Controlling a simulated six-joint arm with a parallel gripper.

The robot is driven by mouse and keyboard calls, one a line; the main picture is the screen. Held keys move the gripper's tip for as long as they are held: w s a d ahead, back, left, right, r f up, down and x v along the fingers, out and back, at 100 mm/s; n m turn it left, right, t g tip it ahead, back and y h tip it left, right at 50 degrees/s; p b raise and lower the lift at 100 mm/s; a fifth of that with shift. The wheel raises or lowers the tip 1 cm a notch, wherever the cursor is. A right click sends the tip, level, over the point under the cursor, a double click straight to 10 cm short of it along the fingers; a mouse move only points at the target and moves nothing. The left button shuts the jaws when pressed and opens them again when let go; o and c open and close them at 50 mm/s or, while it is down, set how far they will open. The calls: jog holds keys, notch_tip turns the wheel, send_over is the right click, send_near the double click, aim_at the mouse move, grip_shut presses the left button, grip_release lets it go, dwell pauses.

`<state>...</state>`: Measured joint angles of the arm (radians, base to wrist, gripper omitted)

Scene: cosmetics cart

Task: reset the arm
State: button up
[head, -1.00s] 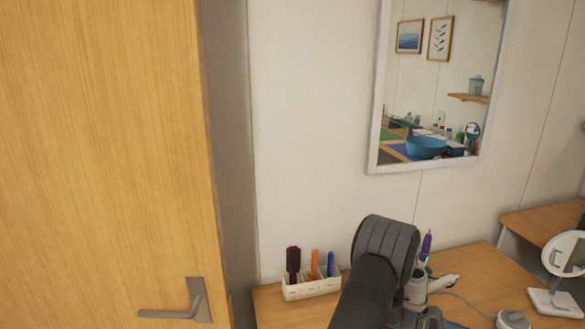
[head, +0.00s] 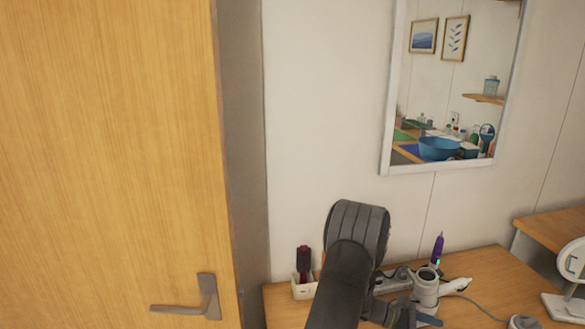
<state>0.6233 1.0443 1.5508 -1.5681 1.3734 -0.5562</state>
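My dark grey arm rises from the bottom edge in the head view, with its rounded joint in front of the wall and the table. Dark parts of my arm show low beside it, at the bottom edge. My gripper's fingertips cannot be made out there, so whether it is open or shut does not show. A blue flat piece (head: 428,319) lies close to these dark parts; I cannot tell whether it is held or touched.
The wooden table (head: 500,270) holds a white organizer (head: 304,290) with a dark red brush (head: 304,262), partly hidden by my arm. A white cylinder (head: 426,289), a purple pen-like tool (head: 438,248) and a round mirror (head: 574,262) stand rightward. A door (head: 110,150) is left.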

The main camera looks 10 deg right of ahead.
jog(key=v, duration=0.7)
jog(key=x, duration=1.7)
jog(key=shift+s+d, duration=0.1)
jog(key=shift+s, duration=0.05)
notch_tip(320, 180, up, 8)
jog(key=shift+d+r, duration=0.15)
jog(key=shift+r, duration=0.1)
jog(key=shift+o, duration=0.4)
